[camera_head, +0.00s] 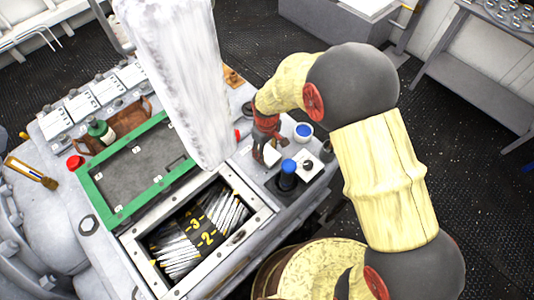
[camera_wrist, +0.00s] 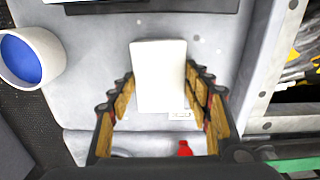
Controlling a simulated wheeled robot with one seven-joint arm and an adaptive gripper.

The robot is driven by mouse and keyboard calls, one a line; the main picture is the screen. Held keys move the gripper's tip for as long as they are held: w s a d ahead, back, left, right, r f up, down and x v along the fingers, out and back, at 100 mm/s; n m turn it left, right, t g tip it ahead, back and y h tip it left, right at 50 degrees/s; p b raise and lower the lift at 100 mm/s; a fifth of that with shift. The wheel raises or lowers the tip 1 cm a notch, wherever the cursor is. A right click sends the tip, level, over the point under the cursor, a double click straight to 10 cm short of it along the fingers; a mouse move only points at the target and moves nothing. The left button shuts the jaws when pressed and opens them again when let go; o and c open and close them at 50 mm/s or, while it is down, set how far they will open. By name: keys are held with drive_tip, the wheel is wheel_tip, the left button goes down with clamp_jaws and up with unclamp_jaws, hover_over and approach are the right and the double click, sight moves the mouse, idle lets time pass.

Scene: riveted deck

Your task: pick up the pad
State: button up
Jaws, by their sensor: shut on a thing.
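The pad (camera_wrist: 158,72) is a plain white block, seen in the wrist view between the two fingers. My gripper (camera_wrist: 160,88) has its brown-and-black fingers along the pad's left and right sides and is shut on it. In the head view my gripper (camera_head: 264,150) points down at the grey worktop, right of the open bin, and a small white part of the pad (camera_head: 271,155) shows beside the fingers. I cannot tell whether the pad touches the worktop.
A white cup with blue inside (camera_head: 303,131) stands close by; it also shows in the wrist view (camera_wrist: 46,42). A blue-topped dark device (camera_head: 288,176) stands nearby. The open bin (camera_head: 258,215) holds several white sticks. A green-framed tray (camera_head: 95,192) lies left.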

sight(267, 153)
drive_tip(key=shift+r+p, duration=2.7)
drive_tip(key=shift+r, duration=1.25)
